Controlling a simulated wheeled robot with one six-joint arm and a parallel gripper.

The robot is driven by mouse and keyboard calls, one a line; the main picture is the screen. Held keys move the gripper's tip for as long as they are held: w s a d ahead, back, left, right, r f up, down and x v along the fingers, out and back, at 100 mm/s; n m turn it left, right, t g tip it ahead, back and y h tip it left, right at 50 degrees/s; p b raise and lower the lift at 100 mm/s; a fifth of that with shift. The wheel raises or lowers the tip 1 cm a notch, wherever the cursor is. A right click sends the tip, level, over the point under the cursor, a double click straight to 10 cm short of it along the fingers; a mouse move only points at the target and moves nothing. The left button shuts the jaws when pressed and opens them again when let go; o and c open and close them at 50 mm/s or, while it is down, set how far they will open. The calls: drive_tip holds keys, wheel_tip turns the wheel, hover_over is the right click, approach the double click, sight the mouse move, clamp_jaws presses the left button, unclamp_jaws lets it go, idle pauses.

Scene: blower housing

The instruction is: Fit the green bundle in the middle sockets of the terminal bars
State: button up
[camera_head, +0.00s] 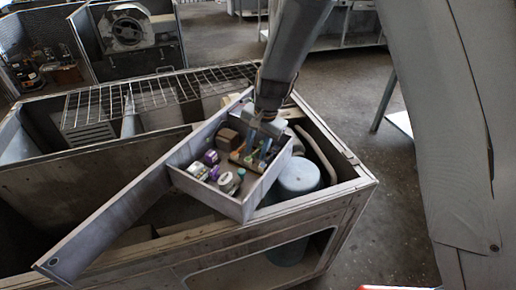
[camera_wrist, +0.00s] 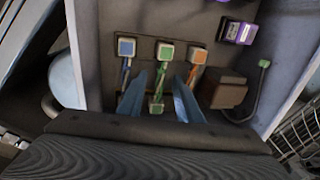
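The green bundle (camera_wrist: 160,80) runs between a green square end (camera_wrist: 165,52) on the upper terminal bar (camera_wrist: 145,48) and a green end (camera_wrist: 156,107) at the lower bar, in the middle position. In the wrist view a blue bundle (camera_wrist: 125,73) lies left of it and an orange bundle (camera_wrist: 193,73) right of it. My gripper (camera_wrist: 159,78) is open. Its two blue fingers stand either side of the green bundle, with a gap on each side. The fingers partly hide the lower bar, and how deep the green ends sit is unclear. My gripper also shows over the box in the head view (camera_head: 259,140).
The tilted grey box (camera_head: 240,208) holds purple-marked parts (camera_wrist: 237,31) and a brown block (camera_wrist: 228,92). A dark cable with a green end (camera_wrist: 264,63) runs along its right side in the wrist view. The box rests on a metal housing (camera_head: 350,188) with a wire grille (camera_head: 160,95).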

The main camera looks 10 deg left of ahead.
drive_tip(key=shift+r, duration=0.15)
wheel_tip(320, 180, up, 7)
drive_tip(key=d+b, duration=0.1)
drive_tip(key=shift+s+d+r+b, duration=0.2)
drive_tip(key=shift+s+b, duration=0.15)
drive_tip(key=shift+b, duration=0.05)
drive_tip(key=s+d+r+n+h, duration=0.1)
drive_tip(key=s+d+n, duration=0.1)
drive_tip(key=s+d, duration=0.7)
drive_tip(key=s+d+r+n+h, duration=0.1)
drive_tip(key=s+d, duration=0.7)
drive_tip(key=d, duration=0.8)
drive_tip(key=shift+s+d+n, duration=0.3)
drive_tip(key=shift+s+n, duration=0.1)
drive_tip(key=shift+n, duration=0.5)
